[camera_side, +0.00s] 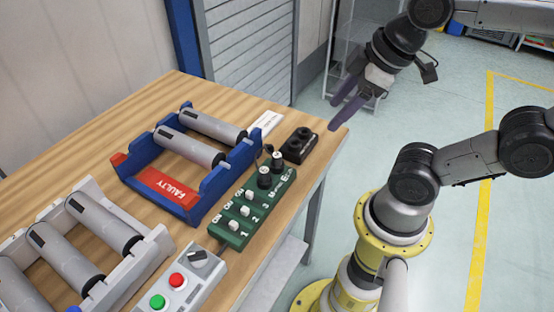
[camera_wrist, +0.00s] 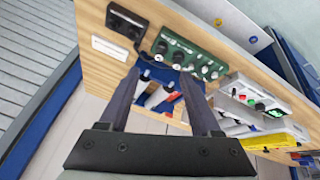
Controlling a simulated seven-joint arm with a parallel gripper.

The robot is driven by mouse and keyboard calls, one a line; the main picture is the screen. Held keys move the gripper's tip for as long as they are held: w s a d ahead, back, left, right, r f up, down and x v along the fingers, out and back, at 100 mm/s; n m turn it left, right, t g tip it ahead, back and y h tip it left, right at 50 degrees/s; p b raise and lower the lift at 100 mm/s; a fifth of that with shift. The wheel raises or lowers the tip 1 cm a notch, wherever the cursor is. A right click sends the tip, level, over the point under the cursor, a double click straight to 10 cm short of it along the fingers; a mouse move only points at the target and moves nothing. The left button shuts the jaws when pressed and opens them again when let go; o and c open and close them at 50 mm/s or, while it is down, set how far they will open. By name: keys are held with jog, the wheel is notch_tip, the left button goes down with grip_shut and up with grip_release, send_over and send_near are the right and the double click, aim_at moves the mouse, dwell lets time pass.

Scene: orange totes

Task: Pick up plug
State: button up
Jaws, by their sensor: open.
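Two black round plugs stand upright at the far end of a green switch box (camera_side: 238,213): one plug (camera_side: 264,178) nearer, the other plug (camera_side: 277,162) at the end. A cable shows beside them. A black two-hole socket block (camera_side: 299,145) sits just beyond, near the table corner. My gripper (camera_side: 337,114) is open and empty, in the air beyond the table's right edge, apart from the plugs. In the wrist view, its fingers (camera_wrist: 160,74) are spread, with the green box (camera_wrist: 203,53) and the socket block (camera_wrist: 125,22) past their tips.
A blue rack (camera_side: 128,187) marked FAULTY holds grey cylinders, and a grey rack (camera_side: 152,250) at front left holds several more. A button box (camera_side: 187,278) with red and green buttons stands at the front. A white label card (camera_side: 268,122) lies near the socket block. The table's right edge is close.

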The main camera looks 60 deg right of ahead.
jog(key=w+r+n+g, duration=0.2)
jog(key=w+n, duration=0.3)
jog(key=n, duration=0.2)
jog(key=n+g, duration=0.3)
jog(key=n, duration=0.1)
send_over(277, 154)
notch_tip(277, 154, down, 3)
jog(key=f, duration=0.8)
jog(key=shift+w+d+f, duration=0.15)
jog(key=shift+w+f, duration=0.15)
jog(key=shift+f, duration=0.1)
jog(key=shift+s+a+f, duration=0.1)
jog(key=shift+s+f, duration=0.1)
jog(key=shift+f, duration=1.25)
jog(key=shift+s+a+f, duration=0.1)
jog(key=shift+s+f, duration=0.05)
jog(key=shift+f, duration=1.25)
grip_shut()
